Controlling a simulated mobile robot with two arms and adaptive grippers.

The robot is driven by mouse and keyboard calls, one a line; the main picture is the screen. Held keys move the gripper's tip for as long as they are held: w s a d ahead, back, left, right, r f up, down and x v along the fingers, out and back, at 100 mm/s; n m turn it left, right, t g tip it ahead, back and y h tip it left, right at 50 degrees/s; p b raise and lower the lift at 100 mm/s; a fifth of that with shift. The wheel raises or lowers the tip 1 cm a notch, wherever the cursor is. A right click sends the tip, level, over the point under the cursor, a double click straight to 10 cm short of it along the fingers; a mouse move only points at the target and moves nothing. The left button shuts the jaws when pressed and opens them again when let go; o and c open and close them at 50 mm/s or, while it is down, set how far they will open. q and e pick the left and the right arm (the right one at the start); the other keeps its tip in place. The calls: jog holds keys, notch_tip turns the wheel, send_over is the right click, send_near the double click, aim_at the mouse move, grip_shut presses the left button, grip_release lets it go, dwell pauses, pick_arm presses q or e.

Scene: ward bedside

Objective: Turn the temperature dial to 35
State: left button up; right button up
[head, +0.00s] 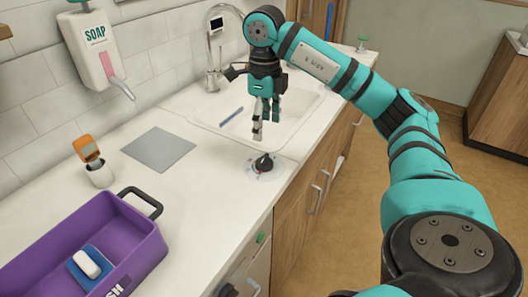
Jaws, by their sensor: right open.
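The temperature dial (263,165) is a black knob with a red mark on a round pale plate, set in the white counter near its front edge. My right gripper (266,126) points down above and just behind the dial, over the near side of the sink. Its fingers are apart with nothing between them, and they appear clear of the knob. The scale on the dial plate is too small to read. A small dark display (216,23) sits by the tap, and its reading cannot be made out. My left gripper is not in view.
The white sink (203,118) with a tap (212,75) and a blue pen-like item lies behind the dial. A grey mat (158,149), an orange-topped device in a white cup (100,174) and a purple bin (140,262) are left. A soap dispenser (92,50) hangs on the wall.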

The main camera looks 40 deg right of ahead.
aim_at(264, 158)
notch_tip(264, 158, down, 10)
jog(key=shift+f+b, duration=0.25)
jog(key=shift+b, duration=0.7)
jog(key=c, duration=1.2)
jog(key=shift+o, duration=0.2)
